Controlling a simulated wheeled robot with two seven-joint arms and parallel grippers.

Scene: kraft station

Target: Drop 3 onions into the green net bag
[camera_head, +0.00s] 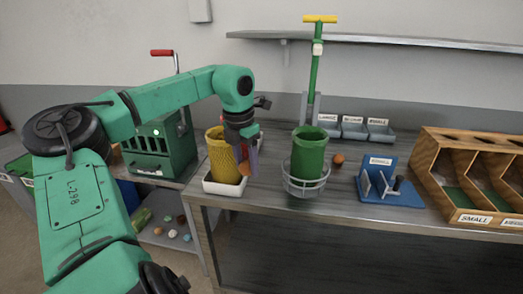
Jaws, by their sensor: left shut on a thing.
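My left gripper (243,152) points down just right of the yellow mesh container (219,158), partly in front of it. It is shut on a small orange-brown onion (244,168), which is partly hidden by the fingers. The green net bag (308,154) stands upright in a round wire holder (306,186) to the right of the gripper. The inside of the bag cannot be made out. Another onion (338,159) lies on the table just right of the green bag. My right gripper is not in view.
The yellow container stands in a white tray (222,189) at the table's left edge. A tall green pole with a yellow handle (319,19) rises behind the green bag. A blue stand (390,185) and a wooden sorting rack (470,172) are at right. A green crate-like machine (160,150) is at left.

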